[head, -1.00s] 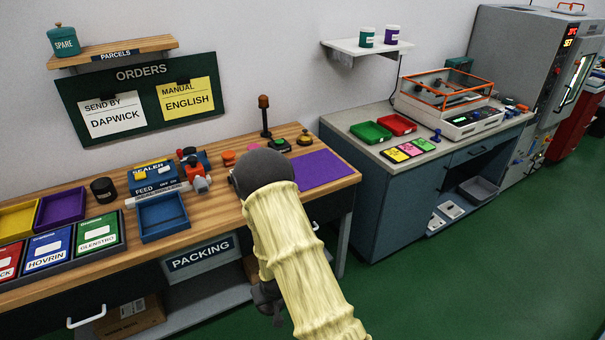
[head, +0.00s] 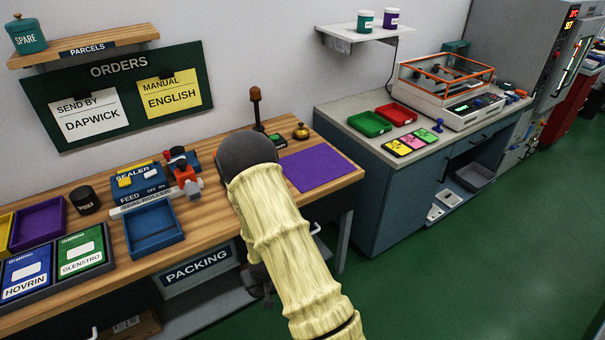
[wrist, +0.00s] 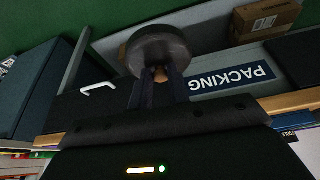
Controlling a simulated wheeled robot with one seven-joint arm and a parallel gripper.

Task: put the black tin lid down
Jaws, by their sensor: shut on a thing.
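The black tin lid (wrist: 158,50) shows in the wrist view as a dark, round, thick disc. My gripper (wrist: 160,82) is shut on it, with the two dark fingers reaching up to its near side. The lid is in the air in front of the packing bench, apart from any surface I can make out. In the head view my arm hides the lid, and only a dark part near my wrist shows below the bench edge. A black round tin (head: 85,200) stands on the wooden packing bench (head: 222,222) at the left.
The bench also holds a blue tray (head: 153,228), a sealer (head: 140,180), a purple mat (head: 318,168), a brass bell (head: 301,131) and order trays at the left. A cardboard box (wrist: 265,20) lies on the lower shelf. Bare wood shows between the sealer and my arm.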

